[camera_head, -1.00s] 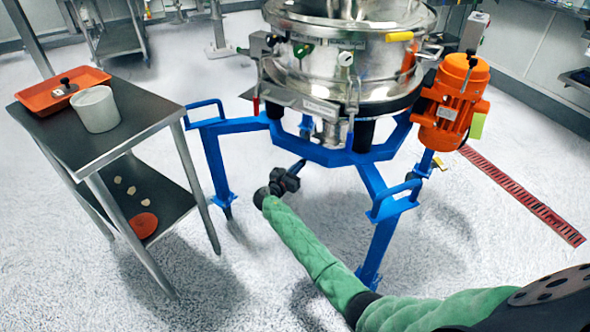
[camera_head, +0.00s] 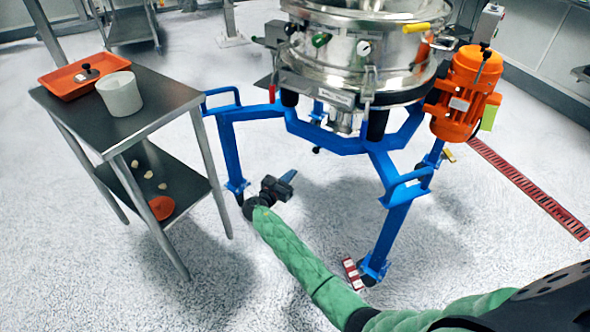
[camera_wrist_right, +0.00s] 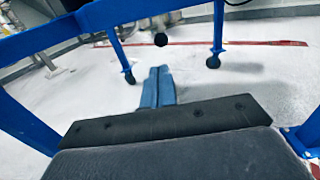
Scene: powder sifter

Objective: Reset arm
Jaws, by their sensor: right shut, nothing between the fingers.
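My right arm, in a green sleeve, reaches from the lower right of the head view. Its right gripper (camera_head: 287,177) is in front of the blue frame, low near the frame's left front leg. In the right wrist view the two blue fingers (camera_wrist_right: 158,85) lie together, shut with nothing between them. They point at open floor under the blue frame (camera_wrist_right: 115,12). In the head view the steel sifter (camera_head: 350,60) stands on its blue frame (camera_head: 345,145), above and behind the gripper. My left gripper does not show.
A steel side table (camera_head: 165,95) stands at left with an orange tray (camera_head: 62,84) and a white container (camera_head: 120,94) on top. Its lower shelf holds an orange disc (camera_head: 162,207) and small pale pieces. An orange motor (camera_head: 466,92) is at the sifter's right.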

